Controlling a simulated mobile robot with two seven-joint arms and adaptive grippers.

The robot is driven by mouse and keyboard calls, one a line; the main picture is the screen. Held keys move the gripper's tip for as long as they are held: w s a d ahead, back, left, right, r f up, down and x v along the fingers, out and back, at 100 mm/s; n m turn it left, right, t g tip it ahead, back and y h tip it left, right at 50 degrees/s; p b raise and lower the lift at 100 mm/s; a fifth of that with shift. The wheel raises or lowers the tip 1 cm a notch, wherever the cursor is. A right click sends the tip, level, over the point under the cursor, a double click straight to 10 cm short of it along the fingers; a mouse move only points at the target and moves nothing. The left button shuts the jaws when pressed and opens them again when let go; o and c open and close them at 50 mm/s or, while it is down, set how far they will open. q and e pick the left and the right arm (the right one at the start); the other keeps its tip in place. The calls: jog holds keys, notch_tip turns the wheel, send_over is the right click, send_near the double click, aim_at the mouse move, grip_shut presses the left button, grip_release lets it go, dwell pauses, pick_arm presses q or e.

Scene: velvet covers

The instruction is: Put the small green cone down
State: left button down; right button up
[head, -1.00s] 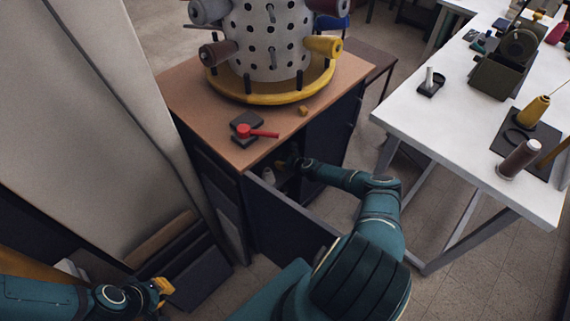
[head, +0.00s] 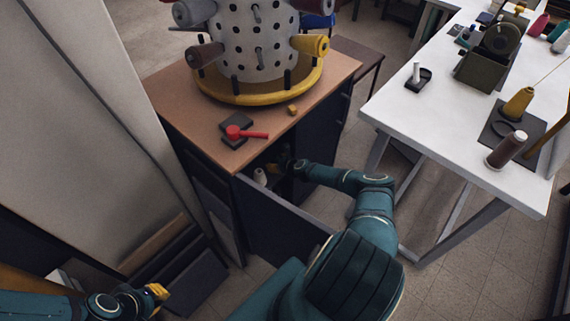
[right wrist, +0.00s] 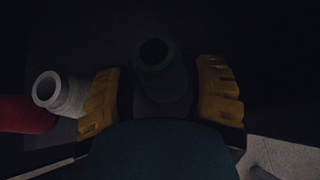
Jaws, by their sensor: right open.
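In the right wrist view the small green cone (right wrist: 160,68), dark in the shade, sits between the two yellow fingers of my open right gripper (right wrist: 162,90). Its round open end faces the camera, and a dark gap shows beside it; I cannot tell if either finger touches it. In the head view my right gripper (head: 286,161) reaches into the open dark cabinet (head: 285,216), mostly in shadow, and the green cone cannot be made out there. My left gripper (head: 155,292) is at the lower left, away from the cabinet; its jaw opening is unclear.
A white cone (right wrist: 58,92) and a red cone (right wrist: 22,114) lie left of the green one. A white table (head: 440,115) stands to the right.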

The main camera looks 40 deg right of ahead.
jog(key=p+v, duration=0.3)
jog(key=v, duration=0.8)
jog(key=shift+r, duration=0.1)
